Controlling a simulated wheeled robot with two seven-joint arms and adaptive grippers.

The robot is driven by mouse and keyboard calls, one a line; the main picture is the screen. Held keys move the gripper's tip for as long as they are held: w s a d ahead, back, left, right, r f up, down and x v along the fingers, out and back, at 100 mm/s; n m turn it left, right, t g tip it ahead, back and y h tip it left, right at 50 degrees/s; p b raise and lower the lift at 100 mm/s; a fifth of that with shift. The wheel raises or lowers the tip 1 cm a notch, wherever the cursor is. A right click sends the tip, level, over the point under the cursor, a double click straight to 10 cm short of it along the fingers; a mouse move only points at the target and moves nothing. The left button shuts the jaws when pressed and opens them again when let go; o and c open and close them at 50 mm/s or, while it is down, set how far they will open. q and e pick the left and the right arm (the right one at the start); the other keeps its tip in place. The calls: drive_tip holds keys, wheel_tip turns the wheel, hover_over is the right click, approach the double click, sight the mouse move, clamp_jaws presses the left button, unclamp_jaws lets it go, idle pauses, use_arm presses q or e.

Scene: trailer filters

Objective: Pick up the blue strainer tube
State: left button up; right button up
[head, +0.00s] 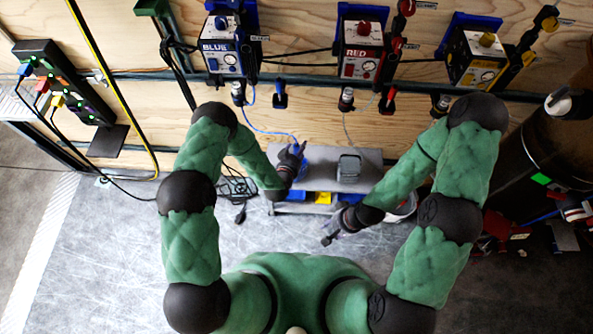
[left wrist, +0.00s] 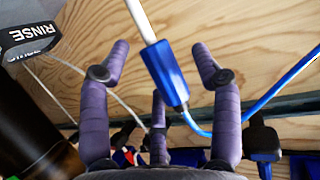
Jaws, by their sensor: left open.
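The blue strainer tube shows in the left wrist view as a blue block (left wrist: 165,75) with a white tube rising from its upper end and a blue hose leaving its lower end. My left gripper (left wrist: 163,68) is open, its purple fingers spread on both sides of the blue block, with a third finger below; I see no grip on it. In the head view, my left gripper (head: 297,150) is at the grey bench, where the blue hose (head: 257,128) comes down; it largely hides the strainer. My right gripper (head: 331,236) is lower, in front of the bench, too small to judge its fingers.
A grey bench (head: 325,154) with a grey box (head: 349,168) stands against the wooden wall. BLUE (head: 226,58), RED (head: 362,60) and yellow (head: 478,58) units hang above. A RINSE box (left wrist: 35,30) is close at upper left. A dark drum (head: 540,150) stands right.

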use_arm(q)
drive_tip(key=shift+w+d+f, duration=0.1)
drive_tip(key=shift+w+f, duration=0.05)
drive_tip(key=shift+w, duration=0.15)
drive_tip(key=shift+c, duration=0.3)
clamp_jaws()
